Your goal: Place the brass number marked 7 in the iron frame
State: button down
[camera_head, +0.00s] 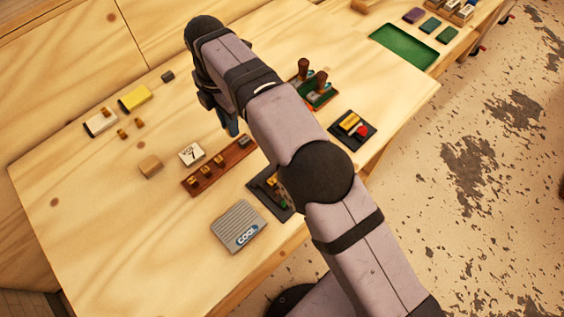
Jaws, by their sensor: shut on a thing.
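My gripper (231,128) points down over the table, just above and left of the far end of a brown wooden rack (212,170). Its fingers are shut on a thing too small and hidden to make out. The rack holds several small brass pieces (206,171), with a grey piece (243,141) at its right end. No digits on the brass are readable. A white card (191,154) reads "VOL 7". A dark tray (282,213) with brass and green parts, partly hidden behind my arm, may hold the iron frame; I cannot tell.
A grey ribbed block marked "COOL" (238,227) lies near the front edge. A wooden block (150,166), loose brass bits (122,134) and yellow (135,97) and white (101,122) blocks lie left. Wood-handled tools (321,78) and a dark pad with red knob (362,131) stand right.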

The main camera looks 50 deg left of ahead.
jog(key=w+d+b, duration=0.2)
jog(key=w+d, duration=0.7)
jog(key=d, duration=0.6)
jog(key=shift+a+f+p, duration=0.15)
jog(key=shift+f+p, duration=0.75)
jog(key=shift+f, duration=1.6)
jog(key=shift+a+f+p, duration=0.1)
jog(key=shift+f+p, duration=0.75)
jog(key=shift+f, duration=1.6)
jog(key=shift+f, duration=0.1)
jog(key=shift+f, duration=0.15)
jog(key=c, duration=1.7)
grip_release()
notch_tip(320, 180, up, 12)
jog(key=b, duration=0.2)
jog(key=shift+r+b, duration=0.25)
jog(key=shift+b, duration=0.15)
